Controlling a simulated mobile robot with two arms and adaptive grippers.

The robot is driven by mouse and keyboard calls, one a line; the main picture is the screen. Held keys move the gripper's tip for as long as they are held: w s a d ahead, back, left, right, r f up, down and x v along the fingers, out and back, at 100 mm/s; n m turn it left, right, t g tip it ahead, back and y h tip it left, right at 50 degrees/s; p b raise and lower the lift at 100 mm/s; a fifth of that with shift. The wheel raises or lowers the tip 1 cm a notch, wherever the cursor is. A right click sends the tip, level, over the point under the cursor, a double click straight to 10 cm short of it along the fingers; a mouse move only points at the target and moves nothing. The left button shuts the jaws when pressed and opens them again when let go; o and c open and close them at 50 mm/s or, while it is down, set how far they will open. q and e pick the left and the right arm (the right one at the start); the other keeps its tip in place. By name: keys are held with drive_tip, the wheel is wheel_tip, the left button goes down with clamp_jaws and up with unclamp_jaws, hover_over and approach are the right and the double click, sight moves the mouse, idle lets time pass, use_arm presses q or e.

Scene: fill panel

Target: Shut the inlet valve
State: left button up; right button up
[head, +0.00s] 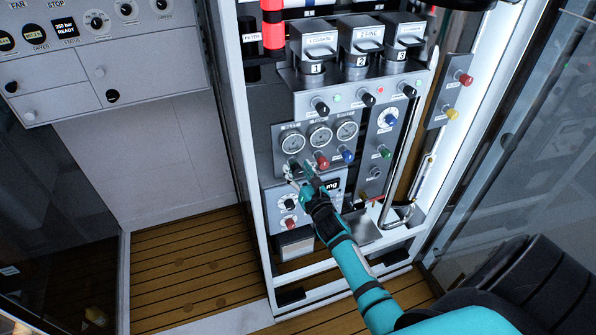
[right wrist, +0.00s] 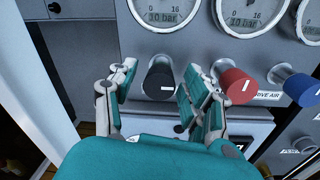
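My right gripper (head: 303,172) reaches the panel below the left of three round gauges. In the right wrist view its fingers stand apart, one on each side of a black knob (right wrist: 159,80). The knob lies in the gap between them, and I see no clear contact. A red knob (right wrist: 237,84), with a label partly reading "DRIVE AIR", and a blue knob (right wrist: 302,89) are to the right. I cannot read which knob is the inlet valve; any label below the black knob is hidden. My left gripper is not in view.
Gauges (head: 320,136) sit just above the knobs. A green knob (head: 384,152) is farther right, and a lower box with a small display (head: 331,184) is below. A grey control cabinet (head: 98,60) stands at the left. The wooden floor (head: 195,262) there is clear.

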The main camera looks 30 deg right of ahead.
clamp_jaws()
